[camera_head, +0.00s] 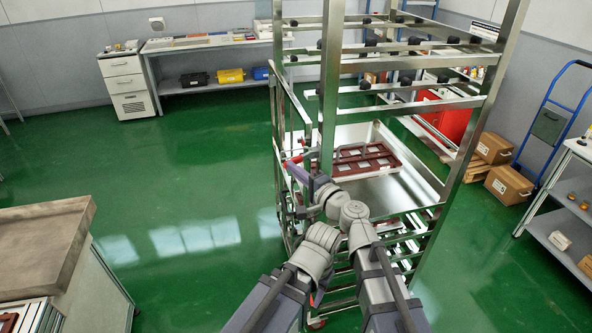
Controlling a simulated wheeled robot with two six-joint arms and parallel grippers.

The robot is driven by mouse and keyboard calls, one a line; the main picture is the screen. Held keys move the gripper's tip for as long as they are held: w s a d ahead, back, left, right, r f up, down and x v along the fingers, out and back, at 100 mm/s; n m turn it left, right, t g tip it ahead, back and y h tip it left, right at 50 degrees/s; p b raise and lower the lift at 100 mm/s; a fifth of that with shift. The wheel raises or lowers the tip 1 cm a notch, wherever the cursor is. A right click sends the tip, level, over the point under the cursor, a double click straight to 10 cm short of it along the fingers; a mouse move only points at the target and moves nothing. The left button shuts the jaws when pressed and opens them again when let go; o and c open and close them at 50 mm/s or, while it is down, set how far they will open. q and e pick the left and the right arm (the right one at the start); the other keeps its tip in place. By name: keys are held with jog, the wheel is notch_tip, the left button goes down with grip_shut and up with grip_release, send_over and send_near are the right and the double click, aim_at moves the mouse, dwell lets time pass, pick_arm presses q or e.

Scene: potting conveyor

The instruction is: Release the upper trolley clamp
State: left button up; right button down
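The trolley (333,75) is a tall steel rack in the middle of the head view. A small red clamp part (295,158) shows on its left side, beside the front left post; I take it to be the upper clamp. My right gripper (294,169) reaches up and left to this red part, at or just in front of it. Its fingers are too small and overlapped to show whether they are open or shut, or whether they touch it. My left arm comes in from the bottom, and its gripper cannot be made out behind the arm links and the trolley frame.
A tray with a reddish-brown grid (365,160) lies on a trolley shelf, right of the post. Steel rails and posts surround my gripper closely. A workbench (40,245) stands at left, a shelf cart (565,225) at right. Green floor (180,200) is clear on the left.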

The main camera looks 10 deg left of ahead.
notch_tip(320, 180, up, 9)
jog(key=p, duration=0.8)
jog(key=shift+p, duration=0.3)
